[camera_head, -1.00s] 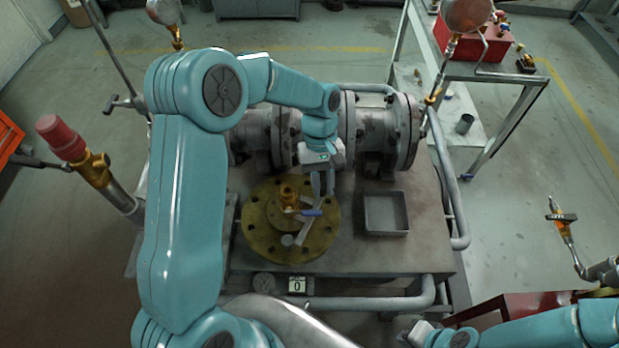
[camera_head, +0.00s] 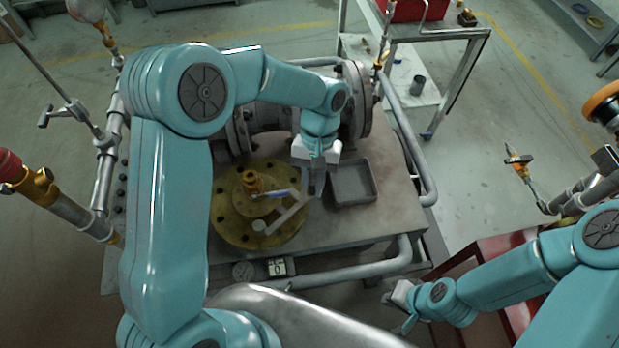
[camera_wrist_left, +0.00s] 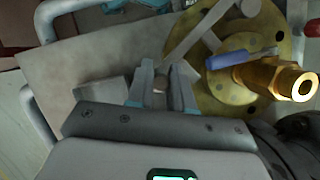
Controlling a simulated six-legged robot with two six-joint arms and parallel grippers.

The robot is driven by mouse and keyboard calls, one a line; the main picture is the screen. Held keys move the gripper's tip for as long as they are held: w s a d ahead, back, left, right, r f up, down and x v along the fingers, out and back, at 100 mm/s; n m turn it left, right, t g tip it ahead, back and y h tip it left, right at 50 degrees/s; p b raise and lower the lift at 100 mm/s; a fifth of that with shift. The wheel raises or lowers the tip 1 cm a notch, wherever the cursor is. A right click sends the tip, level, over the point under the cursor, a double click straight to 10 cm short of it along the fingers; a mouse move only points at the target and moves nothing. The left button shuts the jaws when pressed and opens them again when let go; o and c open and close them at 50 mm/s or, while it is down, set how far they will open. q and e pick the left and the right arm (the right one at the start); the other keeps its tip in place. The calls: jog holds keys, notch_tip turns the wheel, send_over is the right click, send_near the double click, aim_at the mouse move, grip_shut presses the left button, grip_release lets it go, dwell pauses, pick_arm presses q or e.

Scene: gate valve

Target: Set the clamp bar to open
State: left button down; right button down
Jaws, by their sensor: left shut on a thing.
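The clamp bar (camera_head: 285,214) is a grey bar on the yellow-brown round flange (camera_head: 228,222). It runs from a round grey knob near the flange's front edge toward the right, past the rim. It also shows in the left wrist view (camera_wrist_left: 200,35). My left gripper (camera_head: 314,190) is just right of the flange, shut on the bar's outer end. In the left wrist view its fingers (camera_wrist_left: 162,92) close around that end, partly hiding it. A brass fitting (camera_head: 252,184) with a blue lever (camera_head: 282,194) stands on the flange. My right gripper (camera_head: 403,318) is low in the head view, away from the flange.
A shallow grey tray (camera_head: 354,182) lies just right of my left gripper. Large grey pipework (camera_head: 358,100) stands behind. A pipe rail (camera_head: 410,150) borders the table's right side. A small plate marked 0 (camera_head: 277,267) is at the front.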

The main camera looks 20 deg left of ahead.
pick_arm(q)
jog(key=shift+w+d, duration=0.1)
jog(key=c, duration=1.3)
grip_release()
jog(key=shift+r, duration=0.1)
jog(key=v, duration=1.6)
jog(key=shift+r, duration=0.15)
jog(key=shift+s+d, duration=0.1)
jog(key=shift+s, duration=0.1)
